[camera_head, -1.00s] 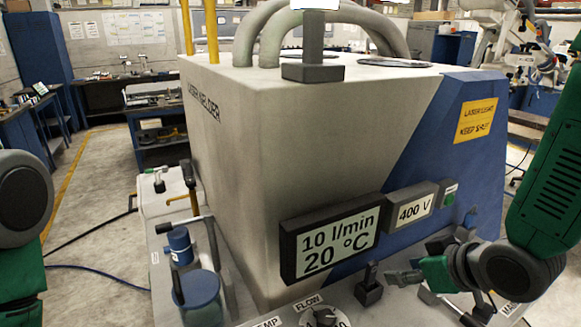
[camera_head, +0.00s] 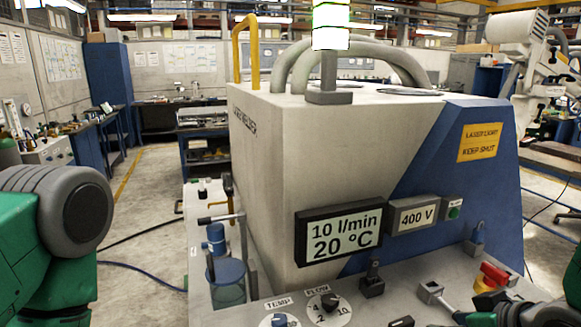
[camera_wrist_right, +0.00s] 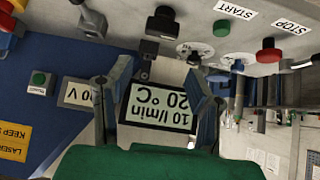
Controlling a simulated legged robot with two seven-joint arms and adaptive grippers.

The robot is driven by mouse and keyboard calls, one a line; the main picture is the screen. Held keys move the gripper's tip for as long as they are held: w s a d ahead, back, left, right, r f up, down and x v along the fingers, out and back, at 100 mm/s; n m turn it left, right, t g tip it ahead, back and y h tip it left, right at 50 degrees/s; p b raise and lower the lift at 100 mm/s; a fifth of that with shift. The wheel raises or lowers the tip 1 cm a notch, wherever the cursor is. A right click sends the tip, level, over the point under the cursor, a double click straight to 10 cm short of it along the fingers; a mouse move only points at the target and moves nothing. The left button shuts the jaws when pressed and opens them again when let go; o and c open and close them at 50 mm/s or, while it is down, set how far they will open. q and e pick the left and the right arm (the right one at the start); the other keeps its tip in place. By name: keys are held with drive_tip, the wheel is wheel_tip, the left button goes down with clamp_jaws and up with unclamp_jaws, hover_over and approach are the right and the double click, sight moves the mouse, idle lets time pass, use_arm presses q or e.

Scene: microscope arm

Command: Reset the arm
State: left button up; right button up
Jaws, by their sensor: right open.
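A white jointed arm-like device (camera_head: 530,55) stands in the background at the upper right of the head view; I cannot tell if it is the task's arm. My right gripper (camera_wrist_right: 158,78) is open and empty in the right wrist view, which looks upside down at the machine's front. The display (camera_wrist_right: 158,106) reading "10 l/min 20 °C" shows between its fingers.
The grey and blue laser welder (camera_head: 310,150) fills the middle. Its front panel has a FLOW knob (camera_head: 329,303), a TEMP knob (camera_head: 279,320) and a red and yellow control (camera_head: 491,277). A blue cylinder (camera_head: 228,283) stands at its left. Floor is free further left.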

use_arm(q)
wheel_tip(320, 180, down, 11)
drive_tip(key=b, duration=1)
drive_tip(key=shift+w+r, duration=0.15)
drive_tip(key=shift+w, duration=0.2)
use_arm(e)
drive_tip(key=s+f+m+g+h, duration=0.1)
drive_tip(key=s+f+g, duration=0.1)
drive_tip(key=s+f, duration=0.5)
drive_tip(key=s+f+m+g, duration=0.1)
drive_tip(key=s+f+g, duration=0.2)
drive_tip(key=s+f, duration=0.4)
drive_tip(key=s+f+m+g+h, duration=0.1)
drive_tip(key=s+f, duration=0.7)
drive_tip(key=f, duration=1.2)
drive_tip(key=shift+d+f+g+h, duration=0.15)
drive_tip(key=shift+d+g+h, duration=0.2)
drive_tip(key=shift+g, duration=0.55)
use_arm(q)
drive_tip(key=shift+d, duration=0.15)
use_arm(e)
drive_tip(key=shift+d, duration=0.2)
drive_tip(key=shift+a, duration=0.2)
drive_tip(key=shift+d, duration=0.1)
